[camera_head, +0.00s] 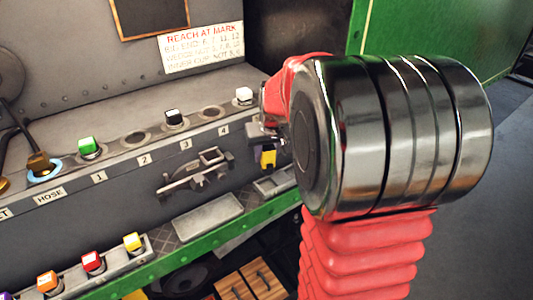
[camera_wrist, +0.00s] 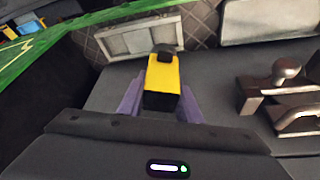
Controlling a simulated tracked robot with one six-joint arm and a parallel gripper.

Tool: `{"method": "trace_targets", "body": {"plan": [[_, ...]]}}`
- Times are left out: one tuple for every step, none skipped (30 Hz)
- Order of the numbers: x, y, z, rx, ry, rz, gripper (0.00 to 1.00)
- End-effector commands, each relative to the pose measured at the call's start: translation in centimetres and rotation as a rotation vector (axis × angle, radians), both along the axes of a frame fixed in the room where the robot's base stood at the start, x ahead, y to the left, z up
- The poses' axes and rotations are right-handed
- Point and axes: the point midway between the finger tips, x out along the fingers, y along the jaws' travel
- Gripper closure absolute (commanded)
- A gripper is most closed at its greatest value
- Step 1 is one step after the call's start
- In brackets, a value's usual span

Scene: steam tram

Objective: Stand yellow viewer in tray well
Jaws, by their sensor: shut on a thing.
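The yellow viewer (camera_head: 268,158), a yellow block with a black part, hangs below my gripper (camera_head: 266,142) in the head view. In the wrist view the viewer (camera_wrist: 164,72) sits between the two purple fingers of my gripper (camera_wrist: 160,98), which is shut on it. A small framed grey tray with a shallow well (camera_head: 272,186) lies on the ledge just below the viewer. In the wrist view this tray (camera_wrist: 112,44) lies beyond the viewer, apart from it. My arm hides the tray's right end in the head view.
A flat grey plate (camera_head: 208,217) lies left of the tray on the ledge. A dark metal latch (camera_head: 195,174) sticks out from the panel. Above it runs a numbered row with green (camera_head: 88,146), black and white knobs. A green rail (camera_head: 190,245) edges the ledge.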

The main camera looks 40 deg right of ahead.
Motion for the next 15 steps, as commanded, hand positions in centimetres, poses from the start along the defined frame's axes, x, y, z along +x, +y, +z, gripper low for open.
{"method": "trace_targets", "body": {"plan": [[0.0, 0.0, -0.1, 0.000, 0.000, 0.000, 0.99], [0.0, 0.0, -0.2, 0.000, 0.000, 0.000, 0.99], [0.0, 0.0, -0.3, 0.000, 0.000, 0.000, 0.99], [0.0, 0.0, -0.4, 0.000, 0.000, 0.000, 0.99], [0.0, 0.0, -0.6, 0.000, 0.000, 0.000, 0.99], [0.0, 0.0, -0.7, 0.000, 0.001, 0.000, 0.99], [0.0, 0.0, -0.9, 0.000, 0.001, 0.000, 0.99], [0.0, 0.0, -1.0, 0.000, 0.000, 0.000, 0.99], [0.0, 0.0, -1.2, 0.000, 0.000, 0.000, 0.99], [0.0, 0.0, -1.4, 0.000, 0.000, 0.000, 0.99], [0.0, 0.0, -1.5, 0.000, 0.000, 0.000, 0.99], [0.0, 0.0, -1.7, 0.000, 0.000, 0.000, 0.99], [0.0, 0.0, -1.9, 0.000, 0.001, 0.000, 0.99], [0.0, 0.0, -2.0, 0.000, 0.001, 0.000, 0.99], [0.0, 0.0, -2.2, 0.000, 0.001, 0.000, 0.99]]}}
